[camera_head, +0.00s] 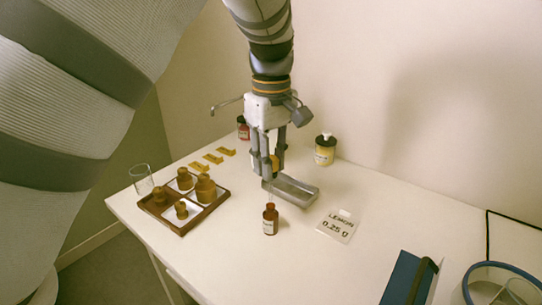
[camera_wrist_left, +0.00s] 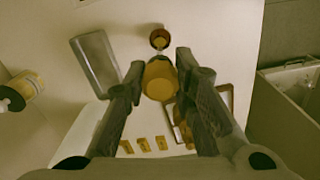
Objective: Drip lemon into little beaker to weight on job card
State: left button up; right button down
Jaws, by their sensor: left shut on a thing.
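My left gripper (camera_head: 267,160) is shut on an amber dropper top (camera_head: 274,164), seen from above between the fingers in the left wrist view (camera_wrist_left: 159,80). A thin pale stem seems to hang below it. An open brown bottle (camera_head: 270,220) with a white label stands upright just below and in front; its label is too small to read. It also shows in the left wrist view (camera_wrist_left: 160,39). A clear glass beaker (camera_head: 142,179) stands at the table's left edge. The job card (camera_head: 337,226) reads LEMON 0.25 g. My right gripper is not in view.
A shallow metal tray (camera_head: 300,193) lies right beside the gripper. A sectioned wooden tray (camera_head: 182,231) holds several brown bottles. Yellow pieces (camera_head: 213,158), a red bottle (camera_head: 243,129) and a yellow-labelled jar (camera_head: 325,151) stand behind. A blue folder (camera_head: 402,277) lies front right.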

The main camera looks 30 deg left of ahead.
aim_at(271, 197)
pick_arm(q)
jog(key=shift+c, duration=0.4)
grip_shut()
jog(key=shift+f, duration=3.95)
